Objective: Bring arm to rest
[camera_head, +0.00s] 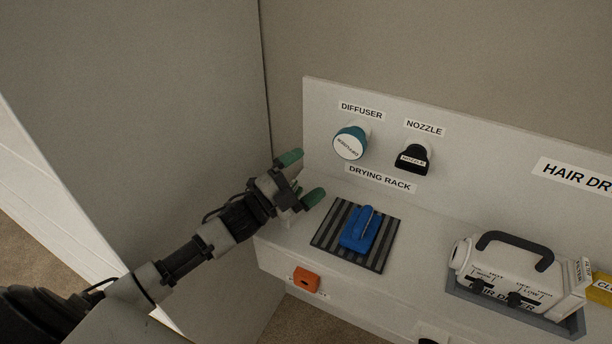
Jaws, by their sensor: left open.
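My left arm comes in from the lower left. Its gripper (302,177) has green fingertips spread apart, with nothing between them. It is over the left end of the white shelf (283,236), to the left of the striped drying rack (328,228). A blue object (359,230) lies on the drying rack, apart from the gripper. My right gripper does not show.
A teal and white diffuser (350,143) and a black nozzle (413,158) are on the back panel. A white hair dryer (511,269) sits in a grey tray (470,293) at right. An orange piece (306,278) is on the shelf front. A grey wall stands behind the arm.

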